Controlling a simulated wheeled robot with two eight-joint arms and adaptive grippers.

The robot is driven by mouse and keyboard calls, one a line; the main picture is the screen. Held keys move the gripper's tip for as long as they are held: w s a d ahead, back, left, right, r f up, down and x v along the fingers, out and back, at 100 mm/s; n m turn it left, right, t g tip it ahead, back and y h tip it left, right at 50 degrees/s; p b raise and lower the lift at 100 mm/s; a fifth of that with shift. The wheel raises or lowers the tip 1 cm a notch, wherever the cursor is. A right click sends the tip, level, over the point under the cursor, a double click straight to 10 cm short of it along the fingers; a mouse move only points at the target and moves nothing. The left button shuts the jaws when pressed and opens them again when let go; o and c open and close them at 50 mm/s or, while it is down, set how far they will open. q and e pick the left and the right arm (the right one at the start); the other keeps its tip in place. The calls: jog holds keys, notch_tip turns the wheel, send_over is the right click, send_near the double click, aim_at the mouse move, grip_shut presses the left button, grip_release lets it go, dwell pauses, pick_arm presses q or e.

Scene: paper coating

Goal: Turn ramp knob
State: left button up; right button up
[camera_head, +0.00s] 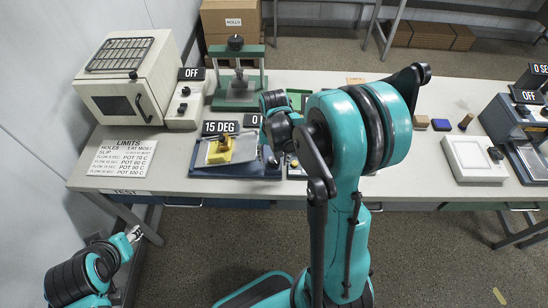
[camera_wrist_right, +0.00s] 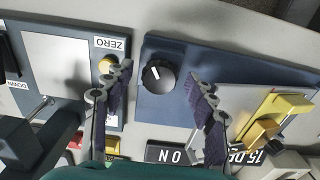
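The ramp unit (camera_head: 270,171) has a dark blue base and a yellow block (camera_head: 220,150) on its plate, under a "15 DEG" display (camera_head: 220,127). In the right wrist view the round black ramp knob (camera_wrist_right: 158,77) with a white pointer line sits on the blue panel. My right gripper (camera_wrist_right: 160,70) is open, its fingers on either side of the knob with visible gaps.
A panel with a "ZERO" label (camera_wrist_right: 112,45) and yellow button (camera_wrist_right: 106,65) lies beside the knob panel. A white oven (camera_head: 128,75) and green press (camera_head: 238,90) stand at the table's back left.

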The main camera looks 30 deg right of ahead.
aim_at(274, 159)
notch_tip(274, 159, up, 12)
dwell(0.6)
dwell(2.4)
notch_tip(274, 159, down, 3)
jog(key=n+p, duration=0.2)
jog(key=n, duration=0.2)
jog(key=n+p, duration=0.2)
jog(key=n, duration=0.2)
jog(key=shift+w+f+p, duration=0.15)
jog(key=shift+p, duration=0.2)
jog(key=shift+f+n, duration=0.3)
jog(key=shift+n, duration=0.1)
notch_tip(274, 159, down, 8)
jog(key=shift+r+b, duration=0.15)
jog(key=shift+b, duration=1)
